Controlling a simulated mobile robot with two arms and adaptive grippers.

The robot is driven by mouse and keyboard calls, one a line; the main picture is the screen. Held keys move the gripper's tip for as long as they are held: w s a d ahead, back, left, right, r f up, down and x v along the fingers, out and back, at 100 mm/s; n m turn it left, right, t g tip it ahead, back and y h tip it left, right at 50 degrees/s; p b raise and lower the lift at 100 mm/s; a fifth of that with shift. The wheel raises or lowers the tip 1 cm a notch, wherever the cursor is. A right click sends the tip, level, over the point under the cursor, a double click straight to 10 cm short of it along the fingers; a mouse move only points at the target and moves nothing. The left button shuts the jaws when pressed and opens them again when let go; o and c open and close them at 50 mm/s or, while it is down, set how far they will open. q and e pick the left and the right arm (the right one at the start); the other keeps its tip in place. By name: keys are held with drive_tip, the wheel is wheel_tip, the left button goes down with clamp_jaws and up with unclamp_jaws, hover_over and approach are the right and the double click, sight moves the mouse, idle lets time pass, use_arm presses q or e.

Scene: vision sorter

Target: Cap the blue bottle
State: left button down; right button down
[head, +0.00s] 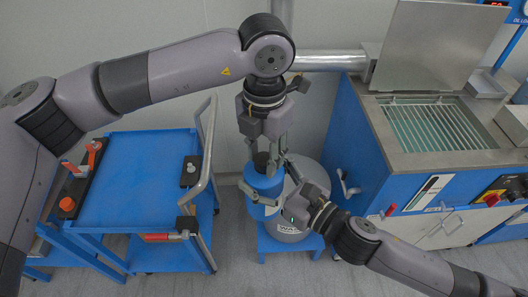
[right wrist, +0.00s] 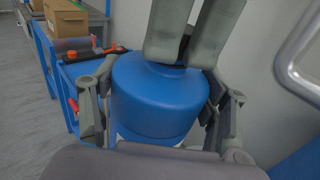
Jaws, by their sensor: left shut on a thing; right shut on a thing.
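The blue bottle (head: 262,184) is upright in front of a grey drum in the head view. It also fills the middle of the right wrist view (right wrist: 155,100). My right gripper (right wrist: 158,112) is shut around the bottle's body, one finger on each side. My left gripper (head: 264,150) points down from above, with its fingers shut on a dark cap (head: 261,158) at the bottle's top. In the right wrist view its fingers hide most of the cap and the neck. I cannot tell whether the cap is seated or only resting on the neck.
The grey drum (head: 308,178) stands on a low blue stand (head: 272,246) close behind the bottle. A blue cart (head: 140,165) with a metal handle (head: 206,150) is at left, carrying orange-ended parts (head: 67,204). A blue machine with an open lid (head: 425,45) is at right.

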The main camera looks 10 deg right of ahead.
use_arm(q)
drive_tip(key=m, duration=0.7)
drive_tip(key=shift+w, duration=0.1)
drive_tip(key=m, duration=1)
drive_tip(key=shift+m, duration=0.4)
drive_tip(key=m, duration=0.6)
drive_tip(key=c, duration=1.1)
unclamp_jaws()
drive_tip(key=shift+o, duration=0.2)
wheel_tip(320, 180, up, 12)
